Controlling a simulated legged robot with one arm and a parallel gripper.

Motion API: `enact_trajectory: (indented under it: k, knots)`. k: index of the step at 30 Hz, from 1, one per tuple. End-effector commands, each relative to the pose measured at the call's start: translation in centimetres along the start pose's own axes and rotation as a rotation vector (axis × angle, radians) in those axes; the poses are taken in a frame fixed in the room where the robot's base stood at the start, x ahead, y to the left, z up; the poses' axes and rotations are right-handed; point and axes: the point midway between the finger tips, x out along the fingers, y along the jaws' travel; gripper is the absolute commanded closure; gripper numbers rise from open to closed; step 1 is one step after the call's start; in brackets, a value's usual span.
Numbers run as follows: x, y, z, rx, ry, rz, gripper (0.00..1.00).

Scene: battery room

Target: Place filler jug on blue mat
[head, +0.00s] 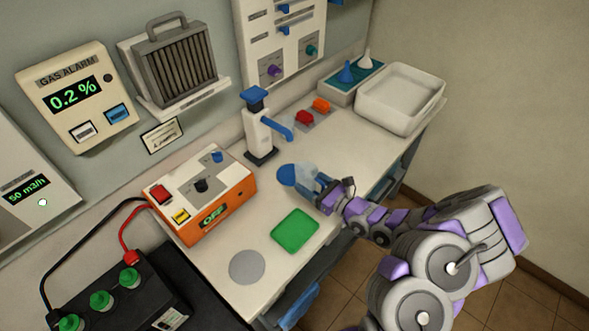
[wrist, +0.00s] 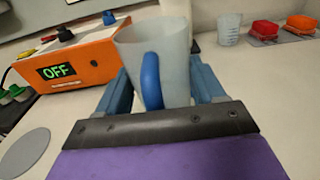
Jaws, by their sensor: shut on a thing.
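The filler jug (wrist: 172,65) is translucent grey-white with a blue handle (wrist: 151,80). It stands upright between the blue fingers of my gripper (wrist: 160,95), which is shut on it. In the head view, my gripper (head: 318,187) is low over the table, with the pale jug (head: 304,173) at its tips.
A green mat (head: 294,231) and a grey round mat (head: 247,267) lie nearer. The orange charger (head: 205,195) stands left. A white tap-like stand (head: 262,130) is behind. A clear beaker (wrist: 229,29) and red and orange blocks (wrist: 265,29) are to the right in the wrist view.

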Motion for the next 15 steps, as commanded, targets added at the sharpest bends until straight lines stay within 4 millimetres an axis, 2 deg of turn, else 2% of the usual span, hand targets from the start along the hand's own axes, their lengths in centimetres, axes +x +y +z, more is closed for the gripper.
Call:
enact_trajectory:
  k: [9,15]
  knots:
    - [6.3,-2.5,-0.4,-0.008,-0.003,0.005,0.65]
    - [9.2,-3.9,-0.5,-0.005,-0.004,0.003,0.65]
